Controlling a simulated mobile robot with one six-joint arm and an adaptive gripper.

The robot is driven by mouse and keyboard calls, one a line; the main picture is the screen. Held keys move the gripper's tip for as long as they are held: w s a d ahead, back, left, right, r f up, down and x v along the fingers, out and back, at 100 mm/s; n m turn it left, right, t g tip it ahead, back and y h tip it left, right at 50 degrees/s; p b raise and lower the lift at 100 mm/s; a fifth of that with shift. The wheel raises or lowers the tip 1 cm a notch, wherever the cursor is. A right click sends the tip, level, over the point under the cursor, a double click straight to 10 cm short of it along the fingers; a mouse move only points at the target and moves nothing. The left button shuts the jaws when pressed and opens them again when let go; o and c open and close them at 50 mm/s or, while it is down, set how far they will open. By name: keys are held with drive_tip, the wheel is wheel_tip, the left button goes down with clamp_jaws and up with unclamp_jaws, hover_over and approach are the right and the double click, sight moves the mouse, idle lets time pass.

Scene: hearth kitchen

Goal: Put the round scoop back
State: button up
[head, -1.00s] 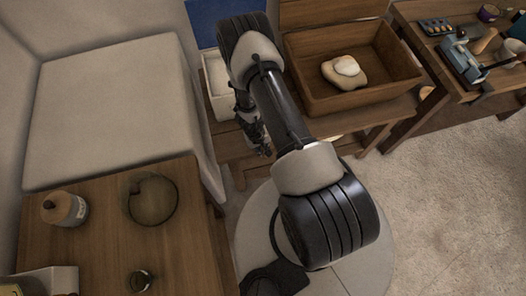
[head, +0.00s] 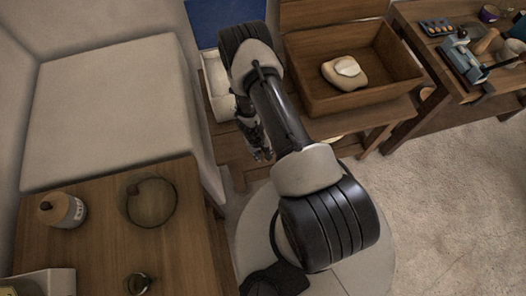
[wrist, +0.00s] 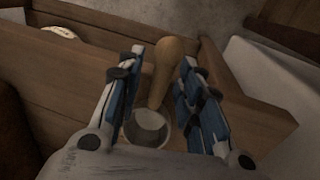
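A round scoop shows in the wrist view, with a tan wooden handle (wrist: 169,72) and a round grey bowl (wrist: 149,127). It lies between the two blue-padded fingers of my gripper (wrist: 163,62). The fingers are spread, with a visible gap on the left side of the handle, so the gripper looks open around the scoop. In the head view my gripper (head: 259,148) hangs over the front edge of the wooden bench, beside the trough, and the scoop cannot be made out there.
A wooden trough (head: 337,102) holding pale dough (head: 340,75) stands right of my arm. A white box (head: 215,75) stands behind my gripper. A side table (head: 110,235) with a jar (head: 62,210) and a glass dish (head: 150,201) is at left. The floor at right is clear.

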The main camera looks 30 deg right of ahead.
drive_tip(key=w+a+r+t+y+p, duration=0.15)
drive_tip(key=w+r, duration=0.25)
drive_tip(key=r, duration=0.5)
drive_tip(key=w+a+r+t+p, duration=0.1)
drive_tip(key=w+a+r+p, duration=0.15)
drive_tip(key=r, duration=0.75)
drive_tip(key=w+a+r+t+y+p, duration=0.1)
drive_tip(key=w+a+r+p, duration=0.15)
drive_tip(key=w+r, duration=0.45)
drive_tip(key=s+a+r+n+t+y, duration=0.1)
drive_tip(key=a+r, duration=0.2)
drive_tip(key=r, duration=0.6)
drive_tip(key=s+a+r+n+y, duration=0.15)
drive_tip(key=a+r, duration=0.25)
drive_tip(key=r, duration=0.5)
drive_tip(key=s+a+r, duration=0.2)
drive_tip(key=s+r, duration=0.9)
drive_tip(key=r, duration=0.4)
drive_tip(key=s+d+r+h, duration=0.1)
drive_tip(key=s+d+r, duration=0.1)
drive_tip(key=s, duration=0.5)
drive_tip(key=s+d+r+h, duration=0.2)
drive_tip(key=s+d, duration=0.1)
drive_tip(key=s, duration=0.4)
drive_tip(key=shift+s+b, duration=0.4)
drive_tip(key=shift+b, duration=0.05)
